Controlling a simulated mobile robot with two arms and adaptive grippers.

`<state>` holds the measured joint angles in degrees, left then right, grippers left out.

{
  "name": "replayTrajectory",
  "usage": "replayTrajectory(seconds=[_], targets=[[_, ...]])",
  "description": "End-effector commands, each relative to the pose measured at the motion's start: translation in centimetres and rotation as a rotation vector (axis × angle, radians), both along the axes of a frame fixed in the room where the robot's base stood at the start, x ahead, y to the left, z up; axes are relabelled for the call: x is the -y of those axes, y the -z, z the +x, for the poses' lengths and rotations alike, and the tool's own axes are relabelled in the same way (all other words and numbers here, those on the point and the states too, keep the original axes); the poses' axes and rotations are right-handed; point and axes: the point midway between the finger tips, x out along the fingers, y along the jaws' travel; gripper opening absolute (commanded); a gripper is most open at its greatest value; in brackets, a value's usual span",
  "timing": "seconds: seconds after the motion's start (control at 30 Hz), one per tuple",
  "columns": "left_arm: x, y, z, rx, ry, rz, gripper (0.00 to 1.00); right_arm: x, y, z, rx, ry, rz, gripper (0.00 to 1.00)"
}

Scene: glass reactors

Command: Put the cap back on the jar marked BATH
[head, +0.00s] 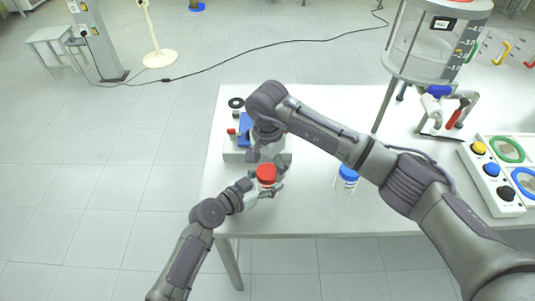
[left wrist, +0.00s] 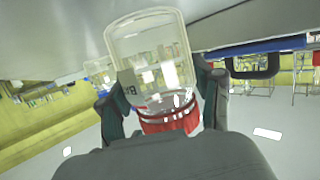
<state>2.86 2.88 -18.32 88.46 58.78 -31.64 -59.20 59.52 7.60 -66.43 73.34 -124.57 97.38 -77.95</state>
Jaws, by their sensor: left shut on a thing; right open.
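A clear jar (left wrist: 150,45) with a label reading "BA", the rest hidden, shows in the left wrist view. A red cap (head: 266,174) is at its mouth; it also shows in the left wrist view (left wrist: 170,122). I cannot tell whether the cap is fully seated. My left gripper (head: 277,182) is shut around the jar, one finger on each side, near the table's front left edge; its fingers flank the jar in the left wrist view (left wrist: 165,85). My right gripper (head: 262,156) is open just behind the red cap, partly hidden by its own arm.
A second jar with a blue cap (head: 348,173) stands to the right on the white table (head: 305,210). A box (head: 236,155) with a blue device is behind my grippers. A glass reactor (head: 425,45) and a button panel (head: 491,178) are at the right.

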Motion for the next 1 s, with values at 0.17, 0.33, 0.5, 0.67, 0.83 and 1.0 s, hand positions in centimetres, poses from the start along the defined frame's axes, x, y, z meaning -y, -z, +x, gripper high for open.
replayTrajectory(seconds=[0.17,0.33,0.5,0.67,0.83,1.0], targets=[[0.0,0.0,0.0,0.000,0.000,0.000,0.00,0.0,1.5,0.0,-0.001,0.001,0.001,0.81],[0.0,0.0,0.0,0.000,0.000,0.000,0.00,0.0,1.8,0.0,0.001,0.000,0.001,0.81],[0.0,0.0,0.0,0.000,0.000,0.000,0.00,0.0,1.8,0.0,0.001,0.000,0.001,0.81],[0.0,0.0,0.0,0.000,0.000,0.000,0.00,0.0,1.8,0.0,0.001,0.000,0.001,0.54],[0.0,0.0,0.0,0.000,0.000,0.000,0.00,0.0,1.8,0.0,0.001,0.000,0.001,0.26],[0.0,0.0,0.0,0.000,-0.001,0.000,0.00,0.0,1.8,0.0,0.001,0.031,0.001,0.17]])
